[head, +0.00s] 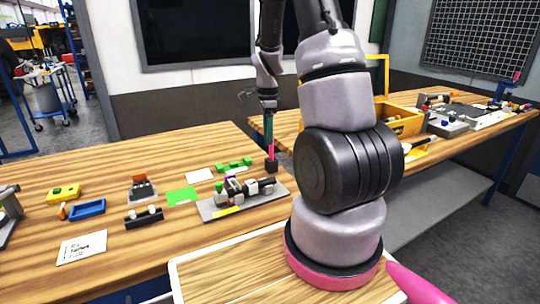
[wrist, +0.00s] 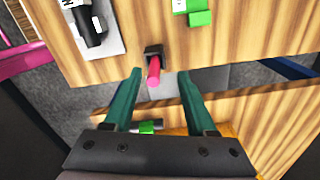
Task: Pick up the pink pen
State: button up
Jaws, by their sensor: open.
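The pink pen (head: 272,151) stands upright in a small dark block holder (head: 271,166) near the far edge of the wooden table. In the wrist view the pen (wrist: 154,72) shows end-on, rising from the dark holder (wrist: 154,50). My gripper (wrist: 159,74) is open, with its two green fingers apart. In that view the pen lies between the fingertips, nearer the left one, with gaps on both sides. In the head view my gripper (head: 269,119) is above the pen, pointing down. The pen's lower end is hidden in the holder.
A grey plate (head: 212,210) with several castings lies in front of the holder. A green block (head: 233,164) and a green card (head: 182,196) are to its left. A second bench with a yellow bin (head: 398,122) stands behind, across a gap.

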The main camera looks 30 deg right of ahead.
aim_at(271, 149)
jog(key=f, duration=0.3)
jog(key=s+f, duration=0.1)
jog(key=f, duration=0.1)
jog(key=shift+d, duration=0.4)
jog(key=shift+f, duration=0.35)
grip_shut()
